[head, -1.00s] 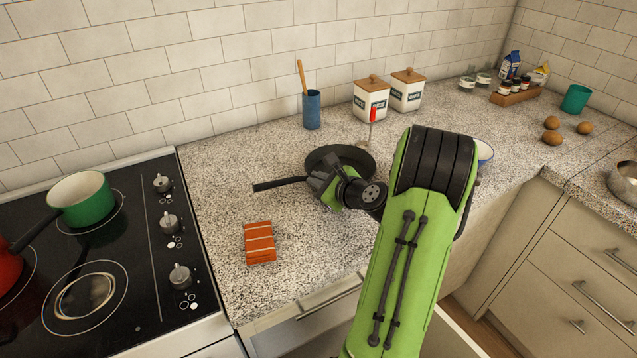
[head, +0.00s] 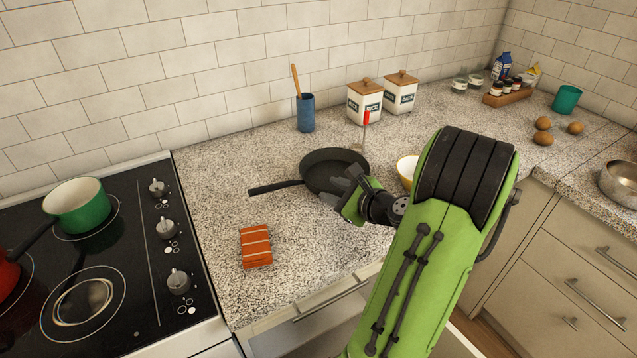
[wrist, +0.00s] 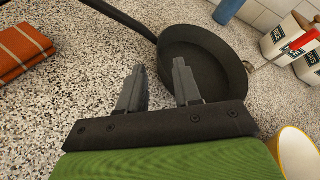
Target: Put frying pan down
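The black frying pan (head: 334,171) rests on the speckled counter, its handle (head: 275,188) pointing left. The wrist view shows the pan (wrist: 203,62) ahead of the fingers, with part of the handle (wrist: 122,16) at the top. My gripper (head: 345,190) is at the pan's near side in the head view.
An orange striped cloth (head: 255,246) lies front left of the pan. A bowl (head: 407,170) stands to its right. A blue utensil holder (head: 306,113) and canisters (head: 364,101) stand behind. The stove (head: 100,265) with a green pot (head: 76,204) is at left.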

